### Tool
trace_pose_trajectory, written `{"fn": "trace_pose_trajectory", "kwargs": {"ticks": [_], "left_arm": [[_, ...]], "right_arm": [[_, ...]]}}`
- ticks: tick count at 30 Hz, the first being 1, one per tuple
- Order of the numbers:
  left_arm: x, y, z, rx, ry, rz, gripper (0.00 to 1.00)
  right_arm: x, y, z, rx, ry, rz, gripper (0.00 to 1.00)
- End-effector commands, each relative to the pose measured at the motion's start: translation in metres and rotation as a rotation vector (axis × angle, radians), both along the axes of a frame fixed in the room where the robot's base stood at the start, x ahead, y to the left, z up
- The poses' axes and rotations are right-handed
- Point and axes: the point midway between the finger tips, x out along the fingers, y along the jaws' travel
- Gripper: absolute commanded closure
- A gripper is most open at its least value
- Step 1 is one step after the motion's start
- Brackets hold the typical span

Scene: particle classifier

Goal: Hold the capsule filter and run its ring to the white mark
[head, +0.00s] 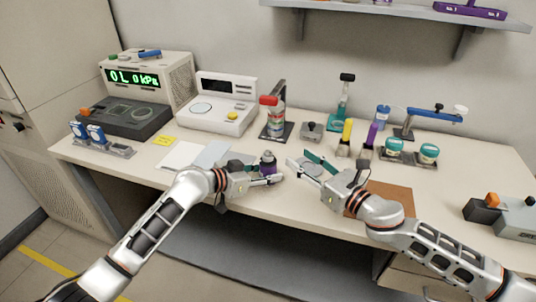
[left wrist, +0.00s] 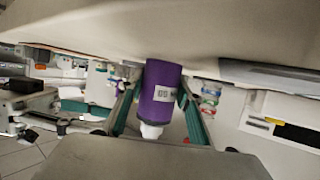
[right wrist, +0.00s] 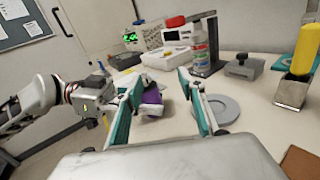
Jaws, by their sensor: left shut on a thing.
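The capsule filter (head: 267,167) has a purple body and a dark upper part in the head view. It sits over the front part of the bench. My left gripper (head: 270,175) is shut on it. In the left wrist view the purple body (left wrist: 161,92) lies between the teal fingers, with a pale printed label and a white end. My right gripper (head: 304,161) is open and empty, just right of the filter and apart from it. The right wrist view shows the purple filter (right wrist: 152,102) beyond its fingers. I cannot make out the ring's white mark.
A grey disc (right wrist: 226,109) lies on the bench by my right gripper. Behind stand a red-capped bottle (head: 275,121), a white instrument (head: 215,112) and a small grey block (head: 312,130). A yellow-topped holder (head: 345,140) is at right. A brown mat (head: 393,200) lies near the front edge.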

Motion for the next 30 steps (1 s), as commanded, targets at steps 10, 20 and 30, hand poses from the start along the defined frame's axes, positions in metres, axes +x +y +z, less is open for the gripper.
{"fn": "trace_pose_trajectory", "kwargs": {"ticks": [10,20,30], "left_arm": [[-0.001,-0.001,-0.001,0.001,0.001,-0.001,1.00],[-0.001,0.000,-0.001,0.001,0.001,-0.001,1.00],[0.000,0.000,-0.001,0.001,0.001,-0.001,1.00]], "right_arm": [[-0.035,0.014,-0.016,-0.043,-0.032,0.113,0.60],[0.004,0.053,-0.014,-0.043,-0.034,0.113,0.60],[0.041,0.088,-0.016,-0.043,-0.031,0.111,0.60]]}}
